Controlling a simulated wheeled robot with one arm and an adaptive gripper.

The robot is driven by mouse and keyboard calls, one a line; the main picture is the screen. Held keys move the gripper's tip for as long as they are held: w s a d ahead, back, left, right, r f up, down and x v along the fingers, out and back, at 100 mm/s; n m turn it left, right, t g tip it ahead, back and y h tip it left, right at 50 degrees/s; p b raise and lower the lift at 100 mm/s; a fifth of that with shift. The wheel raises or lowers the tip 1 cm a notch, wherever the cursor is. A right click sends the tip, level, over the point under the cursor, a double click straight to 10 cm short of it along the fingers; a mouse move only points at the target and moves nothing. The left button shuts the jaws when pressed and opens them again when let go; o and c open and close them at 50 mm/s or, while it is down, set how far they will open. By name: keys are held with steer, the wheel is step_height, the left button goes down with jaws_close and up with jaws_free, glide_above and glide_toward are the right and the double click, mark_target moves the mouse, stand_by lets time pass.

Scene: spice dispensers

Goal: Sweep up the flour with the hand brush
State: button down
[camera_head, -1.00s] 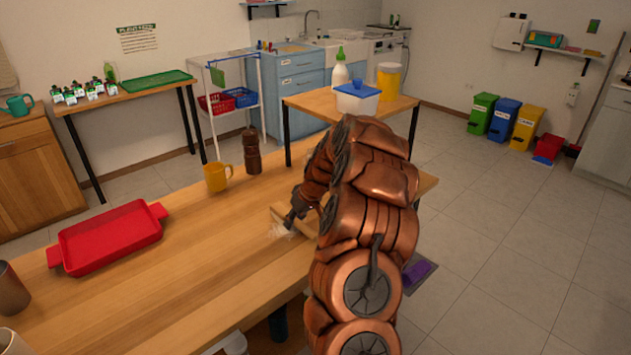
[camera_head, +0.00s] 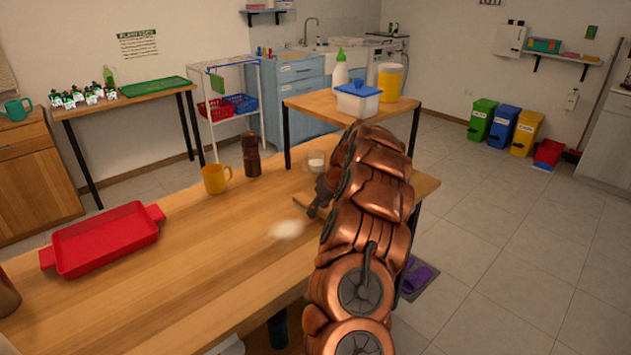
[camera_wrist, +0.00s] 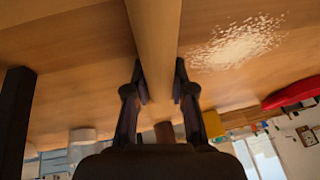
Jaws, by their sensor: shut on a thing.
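A pale patch of flour (camera_head: 286,229) lies on the wooden table (camera_head: 215,240), left of my arm. It also shows in the wrist view as a scattered white patch (camera_wrist: 235,42). My gripper (camera_head: 316,208) is low over the table, right of and slightly beyond the flour. In the wrist view my gripper (camera_wrist: 160,85) is shut on the light wooden handle of the hand brush (camera_wrist: 155,35), one finger on each side. The bristles are out of that view, and I cannot tell whether they touch the table.
A red tray (camera_head: 105,240) sits on the left of the table. A yellow mug (camera_head: 215,180), a dark brown grinder (camera_head: 251,155) and a white container (camera_head: 316,162) stand toward the far edge. The table between tray and flour is clear.

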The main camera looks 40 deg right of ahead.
steer(key=d, duration=0.2)
steer(key=shift+w+d+b, duration=0.1)
steer(key=shift+d+b, duration=0.2)
steer(key=shift+d, duration=0.35)
step_height(320, 180, up, 8)
steer(key=p, duration=0.1)
steer(key=shift+a+r, duration=0.15)
